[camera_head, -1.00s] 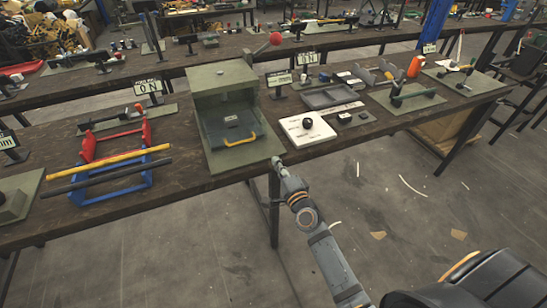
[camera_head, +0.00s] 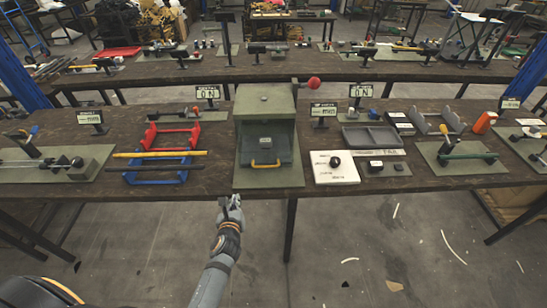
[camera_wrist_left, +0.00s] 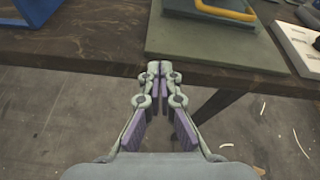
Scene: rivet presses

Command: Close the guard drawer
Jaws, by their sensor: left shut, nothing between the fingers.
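The guard drawer (camera_head: 264,152) is a dark tray with a yellow handle (camera_head: 265,165), sticking out of the front of a green press housing (camera_head: 265,115) on a green base plate (camera_head: 250,180). The handle also shows at the top of the left wrist view (camera_wrist_left: 228,10). My left gripper (camera_head: 230,200) is just in front of the table edge, to the left of the handle and nearer to me. In the left wrist view its fingertips (camera_wrist_left: 159,72) are together and empty, apart from the base plate. My right gripper is not in view.
A red-knobbed lever (camera_head: 313,84) is on the housing's right. A blue and red rack (camera_head: 155,165) stands to the left. A white block with a black knob (camera_head: 334,167) sits to the right.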

